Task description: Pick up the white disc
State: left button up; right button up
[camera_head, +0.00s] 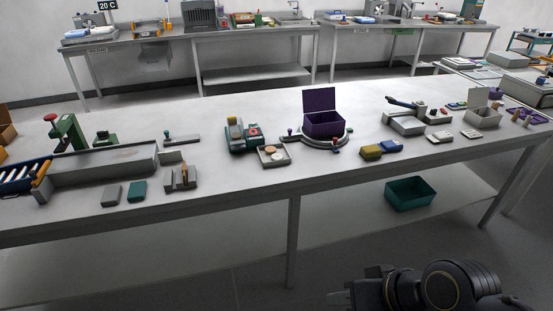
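A small grey tray (262,163) sits on the long front table, a little left of the middle. Small round pale discs (269,150) lie in it, one whitish and one more tan; they are too small for me to be sure of their colours. My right gripper (338,299) is at the bottom of the view, in front of and below the table edge, far from the tray. Its fingers point left and are dark and small, so I cannot tell whether they are open or shut. My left gripper is not in view.
A green and grey device (243,136) stands left of the tray. An open purple box (324,124) stands on a round base to its right. A grey fixture (181,178) is at the left front. A teal bin (410,195) is on the lower shelf. The table front near the tray is clear.

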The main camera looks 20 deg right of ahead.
aim_at(276, 157)
jog(key=i+l+u, duration=0.65)
jog(key=l, duration=0.3)
jog(key=i+l+u, duration=0.2)
jog(key=l, duration=0.2)
jog(key=i+l+u, duration=0.2)
jog(key=l, duration=0.25)
